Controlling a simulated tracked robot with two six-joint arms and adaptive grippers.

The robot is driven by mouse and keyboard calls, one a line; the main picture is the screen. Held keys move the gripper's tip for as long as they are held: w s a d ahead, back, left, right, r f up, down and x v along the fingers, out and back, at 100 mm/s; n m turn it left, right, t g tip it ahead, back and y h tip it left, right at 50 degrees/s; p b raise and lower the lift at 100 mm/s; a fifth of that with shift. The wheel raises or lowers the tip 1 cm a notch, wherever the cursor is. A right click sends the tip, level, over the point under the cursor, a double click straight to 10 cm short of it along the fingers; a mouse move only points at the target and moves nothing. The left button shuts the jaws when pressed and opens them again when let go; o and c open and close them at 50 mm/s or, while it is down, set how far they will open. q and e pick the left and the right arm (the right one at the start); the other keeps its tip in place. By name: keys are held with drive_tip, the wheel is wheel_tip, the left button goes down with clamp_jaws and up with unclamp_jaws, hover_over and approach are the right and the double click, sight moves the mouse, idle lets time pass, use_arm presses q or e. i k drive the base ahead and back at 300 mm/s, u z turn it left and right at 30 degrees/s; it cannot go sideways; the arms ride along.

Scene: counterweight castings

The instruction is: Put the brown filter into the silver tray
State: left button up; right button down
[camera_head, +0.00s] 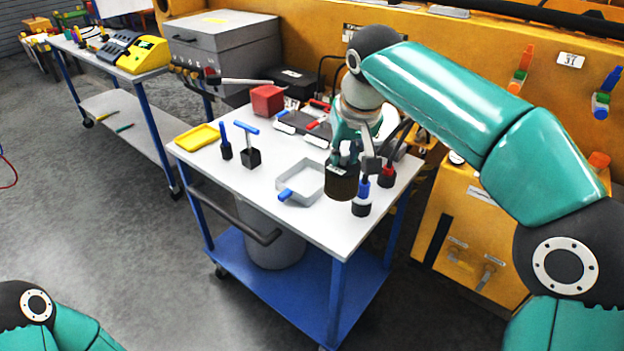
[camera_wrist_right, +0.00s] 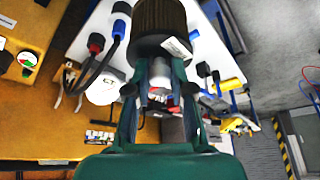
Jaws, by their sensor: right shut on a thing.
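My right gripper (camera_head: 345,155) is shut on the brown filter (camera_head: 342,184), a dark ribbed cylinder, and holds it upright just right of the silver tray. In the right wrist view the fingers (camera_wrist_right: 158,72) close at the filter's (camera_wrist_right: 160,18) end, where a white label shows. The silver tray (camera_head: 302,172) is a shallow square pan on the white cart top, with nothing seen inside. A blue-tipped piece (camera_head: 286,194) is at its near left edge. The filter looks beside the tray; its exact height is unclear. My left gripper is out of view.
A black-and-blue tool holder (camera_head: 361,205) stands close right of the filter, with a red-collared one (camera_head: 387,177) behind. Two more blue-topped tools (camera_head: 251,156) stand left of the tray. A yellow tray (camera_head: 197,138) and a red block (camera_head: 267,99) lie farther back.

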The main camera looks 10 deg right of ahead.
sight(306, 183)
drive_tip(key=i, duration=0.85)
drive_tip(key=u, duration=0.05)
